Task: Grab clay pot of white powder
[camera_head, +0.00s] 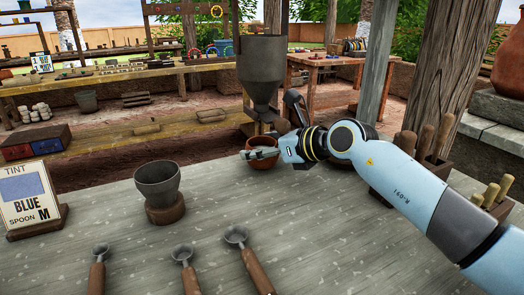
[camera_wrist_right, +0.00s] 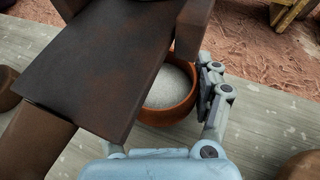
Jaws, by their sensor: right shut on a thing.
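The clay pot of white powder (camera_head: 263,164) stands on the grey table under the dark hopper. In the right wrist view, its round orange-brown rim and white powder (camera_wrist_right: 168,88) show, partly covered by a dark brown slab. My right gripper (camera_head: 257,153) is at the pot, its fingers shut on the pot's sides. One finger lies against the pot's right side in the wrist view; the other is hidden behind the slab. My left gripper is in neither view.
The hopper (camera_head: 262,72) stands right above and behind the pot. A grey cup on a wooden base (camera_head: 158,185), several spoons (camera_head: 184,256) and a blue tint sign (camera_head: 32,197) stand or lie to the left. Wooden handles in a holder (camera_head: 430,140) stand at right.

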